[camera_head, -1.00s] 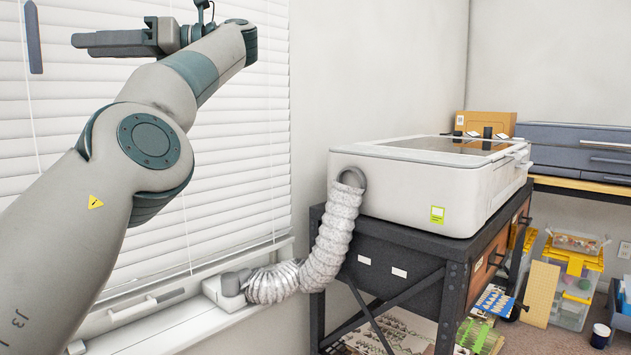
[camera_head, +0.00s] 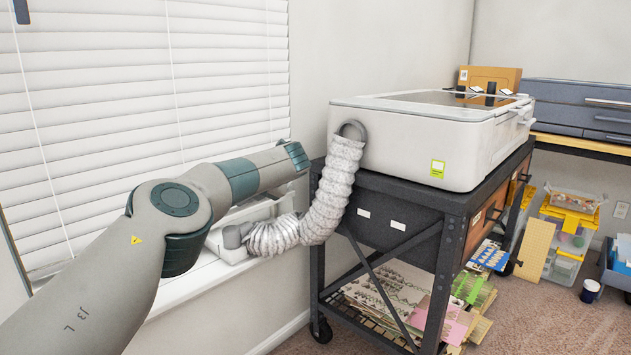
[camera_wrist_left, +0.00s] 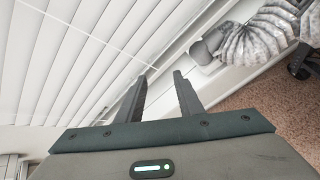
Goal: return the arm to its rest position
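My left arm (camera_head: 175,200) comes in from the lower left of the head view and reaches toward the window sill. Its far end is beside the ribbed silver hose, and the gripper itself does not show there. In the left wrist view my left gripper (camera_wrist_left: 160,77) has its two dark fingers apart with nothing between them. Beyond the fingertips are the white blinds and sill. My right arm and gripper are not in view.
The ribbed hose (camera_head: 330,195) runs from the sill to a white machine (camera_head: 420,150) on a dark wheeled cart (camera_head: 455,235). White blinds (camera_head: 150,100) are behind my arm. Storage boxes (camera_head: 570,230) stand at the right. Carpet is open at the lower right.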

